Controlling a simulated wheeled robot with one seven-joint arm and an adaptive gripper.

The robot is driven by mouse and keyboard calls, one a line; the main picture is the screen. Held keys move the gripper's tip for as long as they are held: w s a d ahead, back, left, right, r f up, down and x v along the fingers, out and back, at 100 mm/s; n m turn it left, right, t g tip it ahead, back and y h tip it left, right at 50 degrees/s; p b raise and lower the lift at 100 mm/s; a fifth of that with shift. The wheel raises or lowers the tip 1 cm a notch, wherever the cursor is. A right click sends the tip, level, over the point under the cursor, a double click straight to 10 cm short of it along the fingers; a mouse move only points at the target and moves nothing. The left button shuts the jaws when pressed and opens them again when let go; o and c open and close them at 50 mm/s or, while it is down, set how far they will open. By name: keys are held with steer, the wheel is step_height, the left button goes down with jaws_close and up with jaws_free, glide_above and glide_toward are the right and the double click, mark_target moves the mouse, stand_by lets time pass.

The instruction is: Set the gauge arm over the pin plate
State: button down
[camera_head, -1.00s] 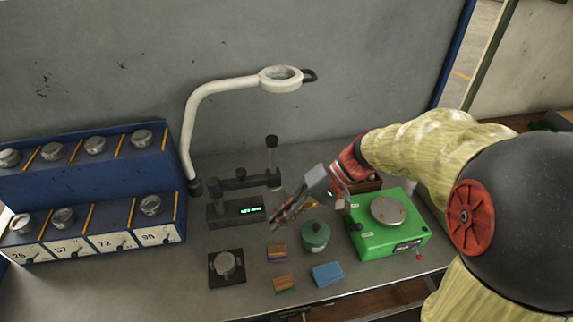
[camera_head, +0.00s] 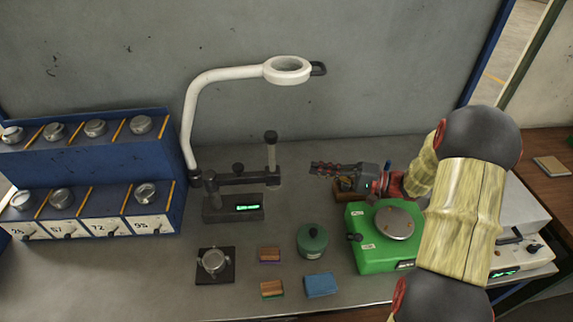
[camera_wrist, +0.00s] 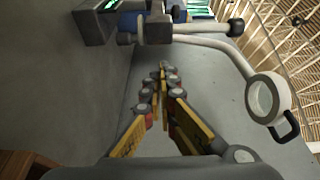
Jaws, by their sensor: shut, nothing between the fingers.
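The gauge (camera_head: 232,208) stands at the back of the bench, a dark base with a green-lit display. Its dark gauge arm (camera_head: 250,178) lies level across it, with an upright post and black knob (camera_head: 271,150) at the right end. The pin plate (camera_head: 203,276) is a black square in front of the gauge with a round metal piece on it; the arm is not over it. My gripper (camera_head: 316,168) is shut and empty, right of the post, pointing left, apart from it. In the wrist view, my fingertips (camera_wrist: 163,68) are together below dark gauge parts (camera_wrist: 155,30).
A white magnifier lamp (camera_head: 225,74) arches above the gauge. A blue rack (camera_head: 85,160) of metal weights stands left. A green scale (camera_head: 370,250), green pot (camera_head: 312,240), blue block (camera_head: 320,285) and small brushes sit right and front. Bench left of the plate is clear.

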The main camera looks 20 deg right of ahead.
steer(key=b+x, duration=0.2)
steer(key=x, duration=0.8)
steer(key=shift+r, duration=0.1)
steer(key=shift+s, duration=0.1)
